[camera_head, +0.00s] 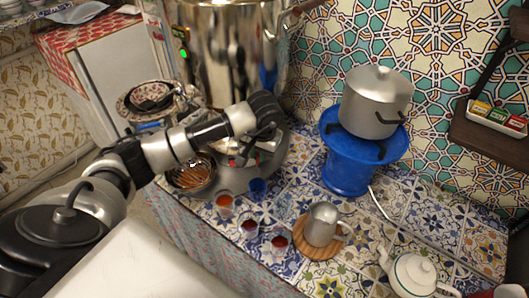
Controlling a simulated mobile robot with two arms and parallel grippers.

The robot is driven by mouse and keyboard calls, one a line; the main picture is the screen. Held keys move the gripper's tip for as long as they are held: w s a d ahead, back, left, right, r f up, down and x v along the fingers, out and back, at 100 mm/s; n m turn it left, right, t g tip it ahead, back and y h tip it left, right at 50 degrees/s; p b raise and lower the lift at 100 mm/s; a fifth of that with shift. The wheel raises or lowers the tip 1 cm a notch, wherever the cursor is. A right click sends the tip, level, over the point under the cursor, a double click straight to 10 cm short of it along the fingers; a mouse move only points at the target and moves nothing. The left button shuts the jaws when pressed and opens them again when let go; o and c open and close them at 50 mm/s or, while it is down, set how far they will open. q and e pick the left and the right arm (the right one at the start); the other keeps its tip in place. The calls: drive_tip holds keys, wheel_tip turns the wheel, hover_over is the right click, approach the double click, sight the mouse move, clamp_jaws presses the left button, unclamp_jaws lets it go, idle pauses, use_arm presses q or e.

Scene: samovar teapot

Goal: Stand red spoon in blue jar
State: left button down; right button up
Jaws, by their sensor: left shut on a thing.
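My left gripper (250,150) reaches in from the left, over the counter in front of the big samovar. It is shut on what looks like the red spoon, which is mostly hidden by the gripper; only small reddish bits show near the fingers.
A metal pitcher (321,224) sits on a wooden trivet. A blue stove (349,171) with a grey pot (376,101) is right. The samovar (232,50) rises behind; a white teapot (412,275) stands lower right.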

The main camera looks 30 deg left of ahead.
use_arm(q)
drive_tip(key=shift+s+f, duration=0.15)
drive_tip(key=shift+f, duration=0.45)
drive_tip(key=shift+d+f+b, duration=0.3)
drive_tip(key=shift+f+b, duration=0.25)
drive_tip(key=shift+f, duration=0.1)
wheel_tip(320, 180, down, 7)
drive_tip(key=b, duration=0.6)
drive_tip(key=shift+w+a+f, duration=0.2)
drive_tip(key=shift+a, duration=0.05)
use_arm(e)
wheel_tip(320, 180, down, 7)
drive_tip(key=shift+f, duration=0.2)
drive_tip(key=shift+a, duration=0.15)
use_arm(q)
drive_tip(key=c, duration=1)
unclamp_jaws()
drive_tip(key=shift+c, duration=0.2)
